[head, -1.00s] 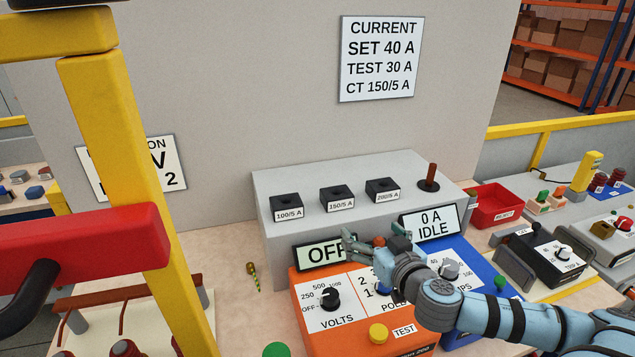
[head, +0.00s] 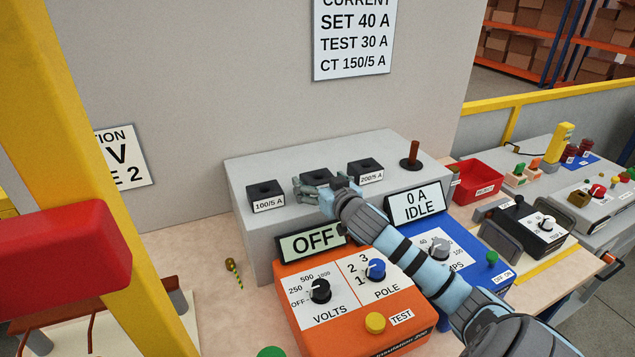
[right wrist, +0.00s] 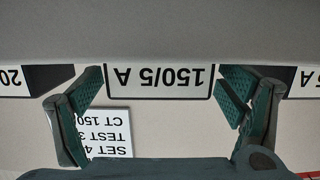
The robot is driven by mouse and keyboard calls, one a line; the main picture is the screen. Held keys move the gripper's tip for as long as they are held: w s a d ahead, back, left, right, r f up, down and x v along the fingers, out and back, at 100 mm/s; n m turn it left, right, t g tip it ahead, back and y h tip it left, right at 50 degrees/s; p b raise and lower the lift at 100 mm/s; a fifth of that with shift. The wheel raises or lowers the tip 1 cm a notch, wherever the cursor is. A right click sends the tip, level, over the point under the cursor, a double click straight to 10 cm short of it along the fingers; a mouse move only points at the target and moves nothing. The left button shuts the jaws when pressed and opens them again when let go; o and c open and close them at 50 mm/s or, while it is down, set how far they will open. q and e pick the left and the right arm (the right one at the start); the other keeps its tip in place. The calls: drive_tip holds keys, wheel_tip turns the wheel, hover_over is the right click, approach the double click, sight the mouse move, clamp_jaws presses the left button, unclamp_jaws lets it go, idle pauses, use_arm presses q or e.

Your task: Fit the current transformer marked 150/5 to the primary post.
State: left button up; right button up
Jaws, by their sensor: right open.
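The current transformer marked 150/5 A (head: 318,176) is a dark block in the middle of a row on the grey stand. In the right wrist view its label (right wrist: 160,78) appears upside down. My right gripper (head: 318,190) is at the front of this block and covers its label in the head view. In the right wrist view the fingers (right wrist: 160,90) are open, one on each side of the label; I cannot tell whether they touch it. The brown primary post (head: 412,153) stands upright and bare at the stand's right end. My left gripper is not in view.
Blocks marked 100/5 A (head: 266,193) and 200/5 A (head: 365,169) flank it closely. The orange tester (head: 330,285) and blue unit (head: 452,255) stand in front. A red bin (head: 478,180) is right of the stand; a yellow post (head: 90,180) is at left.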

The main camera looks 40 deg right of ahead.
drive_tip(key=shift+w+d, duration=0.2)
drive_tip(key=shift+w, duration=0.45)
drive_tip(key=shift+c, duration=0.5)
drive_tip(key=shift+f, duration=0.1)
drive_tip(key=c, duration=1.3)
drive_tip(key=shift+c, duration=1)
